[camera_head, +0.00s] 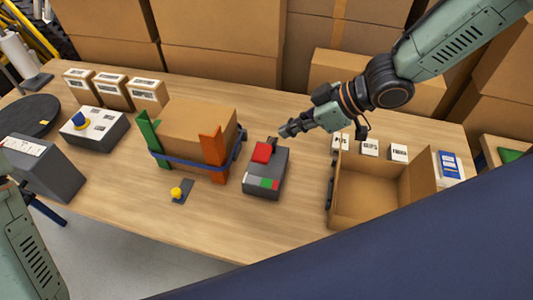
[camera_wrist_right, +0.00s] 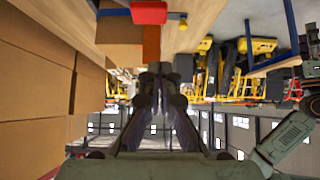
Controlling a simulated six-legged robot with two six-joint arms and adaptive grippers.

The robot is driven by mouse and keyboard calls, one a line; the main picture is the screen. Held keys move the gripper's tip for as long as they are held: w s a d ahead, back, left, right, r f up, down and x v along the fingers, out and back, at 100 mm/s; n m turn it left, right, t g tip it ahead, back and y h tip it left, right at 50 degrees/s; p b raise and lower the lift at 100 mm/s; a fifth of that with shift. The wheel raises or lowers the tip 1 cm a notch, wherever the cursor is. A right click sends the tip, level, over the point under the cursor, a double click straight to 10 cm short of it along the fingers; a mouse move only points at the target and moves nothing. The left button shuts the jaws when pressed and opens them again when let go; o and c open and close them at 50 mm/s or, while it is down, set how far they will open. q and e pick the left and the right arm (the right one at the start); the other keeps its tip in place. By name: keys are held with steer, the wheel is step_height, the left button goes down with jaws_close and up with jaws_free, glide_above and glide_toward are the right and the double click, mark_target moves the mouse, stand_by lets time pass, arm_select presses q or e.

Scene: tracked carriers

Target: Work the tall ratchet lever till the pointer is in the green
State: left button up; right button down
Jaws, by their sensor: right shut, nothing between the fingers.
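A dark grey box (camera_head: 266,175) with a red, block-shaped grip (camera_head: 262,152) on top stands on the table right of the strapped carton. It looks like the ratchet lever unit. A white, green and red strip (camera_head: 262,183) runs along its front; I cannot make out a pointer. The red grip also shows at the top of the right wrist view (camera_wrist_right: 149,12). My right gripper (camera_head: 284,131) is shut and empty, just behind and to the right of the red grip, apparently apart from it. Its closed fingers show in the right wrist view (camera_wrist_right: 160,70). My left gripper is out of view.
A carton (camera_head: 195,128) with a blue strap, green and orange corner guards stands left of the unit. A yellow knob (camera_head: 177,193) is in front. An open cardboard box (camera_head: 375,217) stands to the right. The table's front middle is clear.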

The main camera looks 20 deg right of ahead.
steer(key=b, duration=0.3)
glide_above(257, 155)
steer(key=s+d, duration=0.2)
step_height(257, 155, down, 6)
steer(key=shift+d+r, duration=0.1)
steer(key=shift+r, duration=0.15)
step_height(257, 155, down, 2)
steer(key=shift+w+f, duration=0.1)
steer(key=shift+f, duration=0.1)
steer(key=shift+d+f, duration=0.1)
steer(key=shift+f, duration=0.65)
steer(key=shift+a, duration=0.2)
steer(key=shift+d+f, duration=0.1)
